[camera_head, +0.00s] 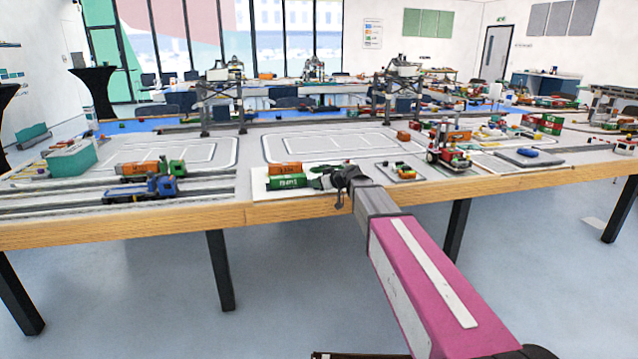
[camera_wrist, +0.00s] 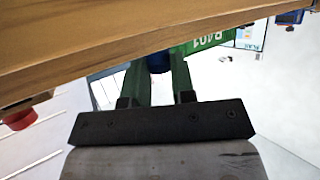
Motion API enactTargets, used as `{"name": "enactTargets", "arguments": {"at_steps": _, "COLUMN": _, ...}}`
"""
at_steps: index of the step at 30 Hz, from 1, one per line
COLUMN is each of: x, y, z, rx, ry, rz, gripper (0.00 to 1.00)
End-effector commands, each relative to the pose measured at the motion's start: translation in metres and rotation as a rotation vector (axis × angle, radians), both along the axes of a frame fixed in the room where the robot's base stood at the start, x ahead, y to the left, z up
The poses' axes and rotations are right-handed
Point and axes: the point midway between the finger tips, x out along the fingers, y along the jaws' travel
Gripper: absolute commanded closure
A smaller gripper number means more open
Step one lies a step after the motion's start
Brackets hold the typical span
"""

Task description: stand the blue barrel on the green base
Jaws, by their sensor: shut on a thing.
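My gripper (camera_head: 322,179) is over the front of the table, beside a green container. In the wrist view its two green fingers (camera_wrist: 158,76) are closed on the blue barrel (camera_wrist: 158,61). Only a small part of the barrel shows between the fingers; a wooden band cuts off the view above it. The barrel in the grip is too small to make out in the head view. I cannot tell which green thing is the green base; a small tray (camera_head: 389,178) right of my gripper carries green, red and yellow pieces.
The green container (camera_head: 287,182) has an orange container (camera_head: 285,168) behind it; its lettered side shows in the wrist view (camera_wrist: 208,43). A blue train engine (camera_head: 150,189) stands on rails at left. A small blue object (camera_head: 528,152) lies on a grey plate at right. The wooden table edge (camera_head: 275,214) is close.

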Motion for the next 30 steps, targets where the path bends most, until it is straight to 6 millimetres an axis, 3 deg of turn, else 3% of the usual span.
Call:
{"name": "enactTargets", "arguments": {"at_steps": 1, "x": 0.0, "y": 0.0, "z": -0.002, "rx": 0.0, "ry": 0.0, "rz": 0.0, "gripper": 0.98}}
{"name": "enactTargets", "arguments": {"at_steps": 2, "x": 0.0, "y": 0.0, "z": -0.001, "rx": 0.0, "ry": 0.0, "rz": 0.0, "gripper": 0.66}}
{"name": "enactTargets", "arguments": {"at_steps": 3, "x": 0.0, "y": 0.0, "z": -0.001, "rx": 0.0, "ry": 0.0, "rz": 0.0, "gripper": 0.53}}
{"name": "enactTargets", "arguments": {"at_steps": 4, "x": 0.0, "y": 0.0, "z": -0.001, "rx": 0.0, "ry": 0.0, "rz": 0.0, "gripper": 0.51}}
{"name": "enactTargets", "arguments": {"at_steps": 15, "x": -0.002, "y": -0.002, "z": 0.003, "rx": 0.0, "ry": 0.0, "rz": -0.001, "gripper": 0.51}}
{"name": "enactTargets", "arguments": {"at_steps": 30, "x": -0.054, "y": -0.067, "z": 0.036, "rx": 0.0, "ry": -0.001, "rz": -0.002, "gripper": 0.51}}
